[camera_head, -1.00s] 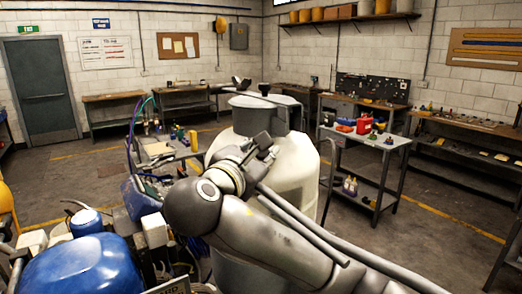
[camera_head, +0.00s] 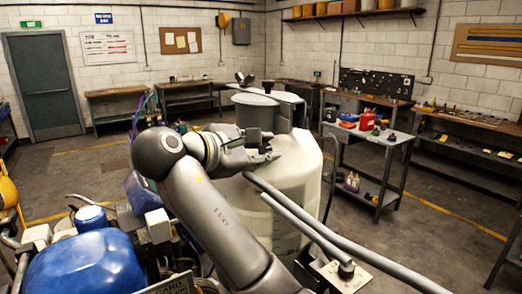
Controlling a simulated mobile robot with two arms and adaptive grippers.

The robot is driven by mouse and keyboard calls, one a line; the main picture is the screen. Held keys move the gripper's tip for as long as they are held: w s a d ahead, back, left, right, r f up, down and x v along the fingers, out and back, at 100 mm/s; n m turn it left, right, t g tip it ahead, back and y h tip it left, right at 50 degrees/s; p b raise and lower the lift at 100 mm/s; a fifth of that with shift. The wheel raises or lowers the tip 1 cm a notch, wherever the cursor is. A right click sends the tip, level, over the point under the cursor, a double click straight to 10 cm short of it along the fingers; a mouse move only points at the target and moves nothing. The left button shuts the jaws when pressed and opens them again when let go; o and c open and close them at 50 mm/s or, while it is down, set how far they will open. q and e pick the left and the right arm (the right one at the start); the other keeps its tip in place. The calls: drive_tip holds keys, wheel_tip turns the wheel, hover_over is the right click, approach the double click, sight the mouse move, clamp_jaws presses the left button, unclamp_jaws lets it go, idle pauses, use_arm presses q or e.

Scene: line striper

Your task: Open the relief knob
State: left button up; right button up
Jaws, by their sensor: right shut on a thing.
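The line striper fills the lower left, with its blue housing (camera_head: 85,268). A pale tank (camera_head: 300,185) with a grey lid (camera_head: 254,100) stands in the middle. My right arm rises from the bottom, and my right gripper (camera_head: 268,148) is in front of the tank just below the lid. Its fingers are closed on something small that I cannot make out. The relief knob cannot be told apart in this view; the arm and gripper hide part of the machine and tank. My left gripper is not in view.
Two long grey bars (camera_head: 315,224) cross the lower right close to my arm. A metal cart (camera_head: 398,142) with small items stands right of the tank. Workbenches line the walls. Open floor (camera_head: 440,235) lies at the right.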

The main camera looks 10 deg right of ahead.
idle(0.3)
drive_tip(key=o, duration=1)
